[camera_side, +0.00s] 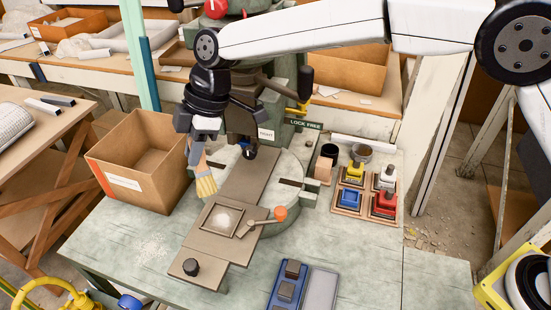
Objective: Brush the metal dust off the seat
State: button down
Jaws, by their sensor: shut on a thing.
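My gripper (206,130) is shut on a brush (205,184) with pale yellow bristles and a wooden handle. The brush hangs bristles down, just to the upper left of the seat (213,229). The seat is a square framed recess on the press's sliding plate. A small pale heap of metal dust (222,219) lies in it. I cannot tell whether the bristles touch the plate. The gripper covers the top of the brush handle.
A lever with an orange knob (280,213) stands right of the seat. A black knob (191,267) sits on the plate's front end. A cardboard box (135,175) stands left. Coloured blocks fill a wooden tray (341,208) at right. Pale specks (152,248) lie on the bench.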

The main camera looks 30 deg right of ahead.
aim_at(203, 169)
jog(key=shift+f, duration=0.1)
jog(key=shift+f, duration=2.9)
jog(key=shift+f, duration=0.65)
jog(key=shift+s+d, duration=0.1)
jog(key=shift+s, duration=0.05)
jog(key=shift+s+d+r, duration=0.15)
jog(key=shift+s+d, duration=1.15)
jog(key=shift+d, duration=0.05)
jog(key=shift+w+a, duration=0.15)
jog(key=shift+w+a, duration=1.3)
